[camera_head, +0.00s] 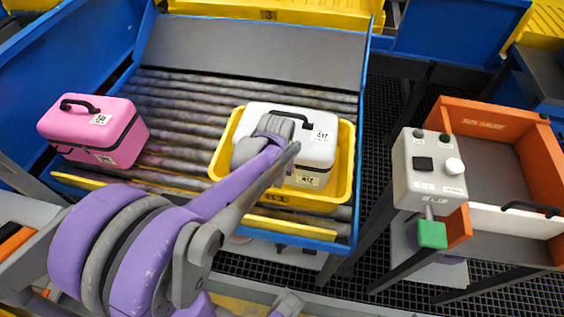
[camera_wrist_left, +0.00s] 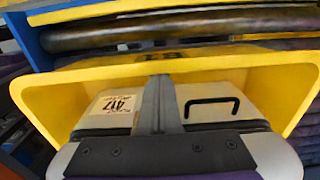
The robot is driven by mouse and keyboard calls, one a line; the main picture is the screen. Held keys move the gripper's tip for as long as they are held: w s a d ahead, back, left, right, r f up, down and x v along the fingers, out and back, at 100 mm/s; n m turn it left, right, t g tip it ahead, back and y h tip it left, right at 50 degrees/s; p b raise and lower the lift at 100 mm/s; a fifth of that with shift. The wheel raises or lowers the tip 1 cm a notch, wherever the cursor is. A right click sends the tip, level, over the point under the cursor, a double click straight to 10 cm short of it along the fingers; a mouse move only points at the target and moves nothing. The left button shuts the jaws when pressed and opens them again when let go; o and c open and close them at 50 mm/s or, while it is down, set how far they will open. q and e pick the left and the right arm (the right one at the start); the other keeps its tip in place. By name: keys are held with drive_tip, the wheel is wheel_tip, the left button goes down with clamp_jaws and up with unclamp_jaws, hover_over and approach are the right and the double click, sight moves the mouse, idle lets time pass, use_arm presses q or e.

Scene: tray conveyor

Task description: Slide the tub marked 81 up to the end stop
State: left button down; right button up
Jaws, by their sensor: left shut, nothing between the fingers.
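A yellow tub (camera_head: 347,165) stands on the rollers with a white case (camera_head: 285,118) marked 417 in it. The tub's dark marking is on its near wall, partly hidden by my arm in the head view; it shows small and unclear in the left wrist view (camera_wrist_left: 160,56). A yellow bar (camera_head: 290,226) runs along the rollers' lower edge, with a strip of roller between it and the tub. My left gripper (camera_head: 285,145) is shut and empty over the tub and case; its fingers (camera_wrist_left: 158,90) show against the case in the wrist view. I cannot tell if they touch.
A pink case (camera_head: 92,130) sits at the left side of the rollers (camera_head: 185,105). Blue side rails (camera_head: 362,90) edge the conveyor.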

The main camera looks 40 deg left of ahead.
use_arm(q)
drive_tip(key=s+d+p, duration=0.1)
drive_tip(key=s+d, duration=0.2)
drive_tip(key=s, duration=0.2)
drive_tip(key=shift+s, duration=0.35)
